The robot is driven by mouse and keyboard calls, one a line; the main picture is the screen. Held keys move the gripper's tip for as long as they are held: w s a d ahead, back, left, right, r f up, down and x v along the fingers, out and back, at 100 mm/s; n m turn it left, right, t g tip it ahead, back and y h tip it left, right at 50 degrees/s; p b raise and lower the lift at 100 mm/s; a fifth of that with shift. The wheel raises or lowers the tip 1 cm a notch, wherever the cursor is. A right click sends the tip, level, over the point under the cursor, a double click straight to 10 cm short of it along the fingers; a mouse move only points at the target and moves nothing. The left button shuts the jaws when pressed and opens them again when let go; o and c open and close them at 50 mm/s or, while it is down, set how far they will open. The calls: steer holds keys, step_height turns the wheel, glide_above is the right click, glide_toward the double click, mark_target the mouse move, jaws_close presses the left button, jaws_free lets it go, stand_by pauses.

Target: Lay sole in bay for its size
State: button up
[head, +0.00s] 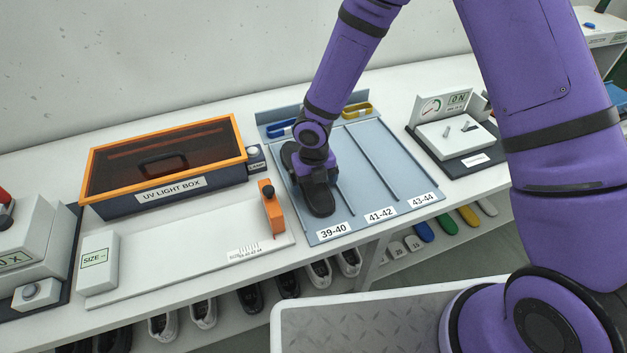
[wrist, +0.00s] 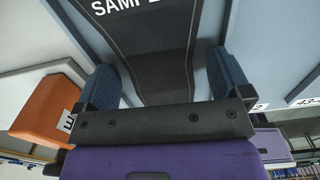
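A dark sole (head: 320,202) lies lengthwise in the left bay of the blue-grey tray (head: 413,163), the bay labelled 39-40. In the wrist view the sole (wrist: 160,55) shows white lettering beginning "SAMP". My gripper (head: 316,172) is over the middle of the sole, pointing down. In the wrist view its two blue fingers (wrist: 158,78) stand on either side of the sole's narrow waist, with a small gap visible on each side. The gripper looks open. The bays labelled 41-42 and 43-44 are empty. My gripper hides the sole's middle.
Left of the tray are a size gauge (head: 180,255) with an orange slider (head: 272,208) and an orange-framed UV light box (head: 165,165). A scale-like device (head: 455,135) stands to the right. Blue (head: 281,128) and yellow (head: 357,110) pieces sit at the tray's back. Shoes sit below.

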step_height(320, 180, up, 11)
stand_by(0.8)
steer(key=s+d+r+m+t+h, duration=0.1)
steer(key=s+d+r+m, duration=0.2)
steer(key=d+r+m, duration=0.6)
steer(key=s+d+r+m+t+h, duration=0.1)
steer(key=s+d+r+m+t, duration=0.1)
steer(key=d+r+m, duration=0.75)
steer(key=s+d+r+m+t+y, duration=0.1)
steer(key=s+d+r+m, duration=0.2)
steer(key=s+r+m, duration=0.3)
steer(key=s+d+r+m+t+y, duration=0.1)
steer(key=s+d+r+m, duration=0.3)
steer(key=s+m, duration=0.7)
steer(key=shift+s+r+m, duration=0.15)
steer(key=shift+r+m, duration=1.15)
steer(key=shift+m, duration=0.45)
